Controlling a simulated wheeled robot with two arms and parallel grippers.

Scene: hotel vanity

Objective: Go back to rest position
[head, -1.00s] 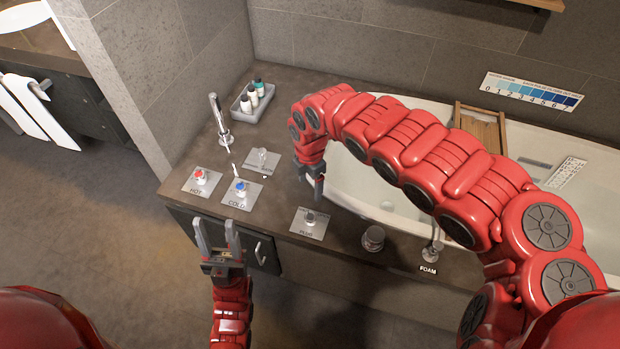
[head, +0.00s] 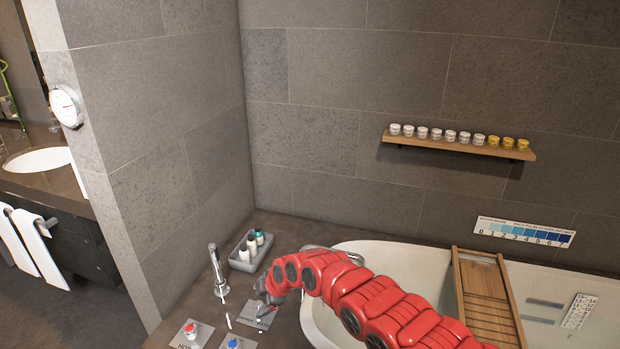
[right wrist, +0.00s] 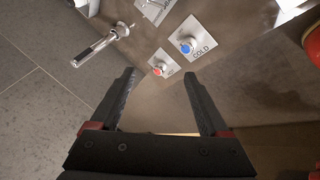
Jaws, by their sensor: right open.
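My right arm comes in from the right over the tub edge in the head view. Its gripper (head: 263,295) is small and partly hidden, above the counter close to a metal plate (head: 260,315). In the right wrist view the right gripper (right wrist: 160,76) is open, with nothing between its two dark fingers. The red-capped hot knob (right wrist: 158,70) shows between the fingertips, and the blue-capped cold knob (right wrist: 188,46) lies beyond the right fingertip. Both knobs also show at the bottom of the head view, red (head: 190,330) and blue (head: 233,344). My left gripper is out of view.
A metal spout (head: 216,265) stands on the counter left of the right gripper. A grey tray (head: 243,262) holds several small bottles behind it. The bathtub (head: 390,255) with a wooden caddy (head: 485,300) lies to the right. A wall shelf (head: 460,146) holds several jars.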

